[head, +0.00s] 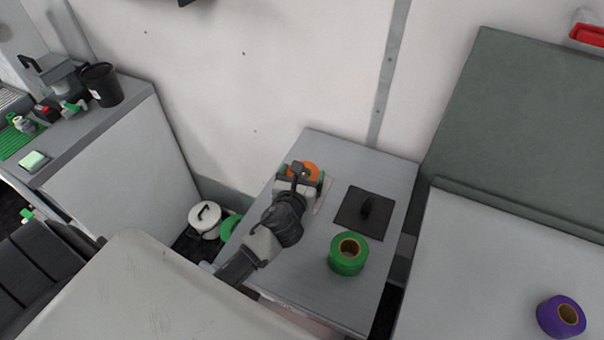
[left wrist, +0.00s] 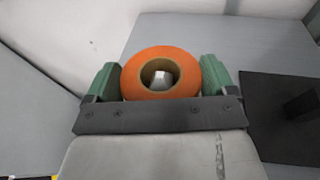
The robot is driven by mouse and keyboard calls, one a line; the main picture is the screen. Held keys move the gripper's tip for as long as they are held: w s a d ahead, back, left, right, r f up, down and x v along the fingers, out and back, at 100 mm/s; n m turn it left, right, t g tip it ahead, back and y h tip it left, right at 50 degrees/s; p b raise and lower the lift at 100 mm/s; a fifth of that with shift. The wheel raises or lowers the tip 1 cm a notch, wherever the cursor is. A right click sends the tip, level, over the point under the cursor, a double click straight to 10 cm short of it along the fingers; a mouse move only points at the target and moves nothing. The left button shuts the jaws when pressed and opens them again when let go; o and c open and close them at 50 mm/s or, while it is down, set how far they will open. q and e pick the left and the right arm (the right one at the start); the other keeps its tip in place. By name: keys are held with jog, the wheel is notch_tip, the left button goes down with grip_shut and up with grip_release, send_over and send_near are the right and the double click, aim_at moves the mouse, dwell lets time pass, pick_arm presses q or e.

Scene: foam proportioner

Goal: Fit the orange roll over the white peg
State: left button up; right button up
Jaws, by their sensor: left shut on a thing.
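The orange roll (head: 304,167) is between the fingers of my left gripper (head: 301,180), over the back left part of the grey table. In the left wrist view the roll (left wrist: 135,73) sits between two green finger pads, with its hole facing the camera. A small white shape, likely the white peg (left wrist: 161,79), shows inside the hole. I cannot tell whether the roll is around it or above it. A pale plate (head: 325,197) shows partly beside the gripper; the rest is hidden. My right gripper is not in view.
A black peg (head: 367,207) stands on a black square plate (head: 352,222) to the right. A green roll (head: 347,256) stands in front of it. A purple roll (head: 562,317) lies on the right-hand table. A white wall is behind.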

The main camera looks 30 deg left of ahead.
pick_arm(q)
jog(key=shift+f+b, duration=0.5)
jog(key=shift+f, duration=0.1)
jog(key=o, duration=0.7)
jog(key=shift+s, duration=0.1)
jog(key=shift+p+v, duration=0.6)
jog(key=shift+v, duration=0.7)
jog(key=shift+p+v, duration=0.35)
jog(key=shift+v, duration=0.95)
jog(key=shift+p+v, duration=0.45)
jog(key=shift+v, duration=2.4)
